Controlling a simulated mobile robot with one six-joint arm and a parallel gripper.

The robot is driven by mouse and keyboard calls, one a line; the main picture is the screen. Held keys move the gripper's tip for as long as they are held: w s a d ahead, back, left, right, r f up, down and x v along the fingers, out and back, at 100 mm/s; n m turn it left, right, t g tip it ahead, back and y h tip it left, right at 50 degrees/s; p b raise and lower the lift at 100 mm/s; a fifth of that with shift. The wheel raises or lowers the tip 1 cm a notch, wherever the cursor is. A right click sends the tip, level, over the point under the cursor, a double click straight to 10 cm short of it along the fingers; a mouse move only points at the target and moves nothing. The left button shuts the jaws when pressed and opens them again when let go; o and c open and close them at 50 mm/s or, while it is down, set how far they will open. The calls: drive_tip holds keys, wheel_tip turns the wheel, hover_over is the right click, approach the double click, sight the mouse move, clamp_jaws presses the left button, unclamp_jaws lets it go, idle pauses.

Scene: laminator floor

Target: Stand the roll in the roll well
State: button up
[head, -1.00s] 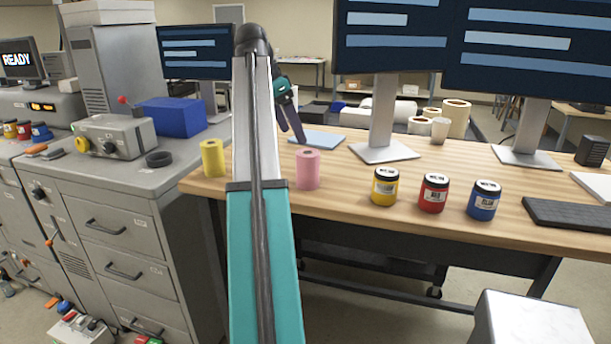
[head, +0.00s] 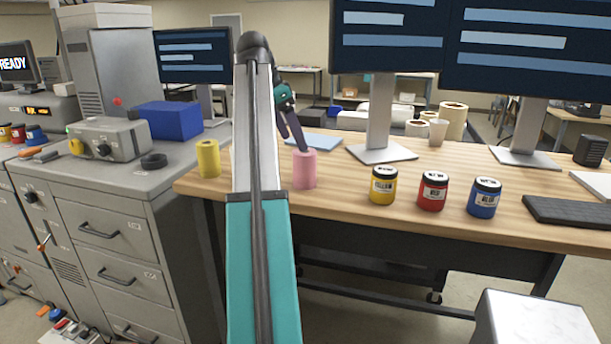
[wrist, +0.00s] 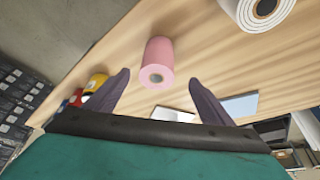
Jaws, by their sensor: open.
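A pink roll (head: 305,172) stands upright on the wooden desk (head: 340,200). It also shows in the wrist view (wrist: 158,62), its round end and hole facing the camera. My gripper (head: 302,149) is open, with its fingers by the roll's top in the head view. In the wrist view my gripper (wrist: 160,79) has one finger on each side of the roll's near end, with gaps and nothing held. A yellow roll (head: 208,160) stands at the desk's left end. A white roll (wrist: 258,10) shows at the wrist view's top right. I cannot make out a roll well.
Yellow (head: 383,186), red (head: 432,192) and blue (head: 484,198) jars stand to the right on the desk. A monitor stand (head: 380,152) is behind them. A grey cabinet (head: 110,230) stands at left. The desk just right of the pink roll is clear.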

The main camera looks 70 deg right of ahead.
sight(298, 152)
drive_tip(key=b+x, duration=0.1)
drive_tip(key=x, duration=0.2)
drive_tip(key=shift+f+b, duration=0.1)
drive_tip(key=shift+b, duration=0.2)
drive_tip(key=shift+s+d+f+p, duration=0.1)
drive_tip(key=shift+s+f+p, duration=0.05)
drive_tip(key=shift+f+p, duration=0.15)
drive_tip(key=shift+x, duration=0.85)
drive_tip(key=shift+p+x, duration=0.4)
drive_tip(key=shift+x, duration=0.35)
drive_tip(key=shift+p+x, duration=0.4)
drive_tip(key=shift+x, duration=1.45)
drive_tip(key=shift+s, duration=0.15)
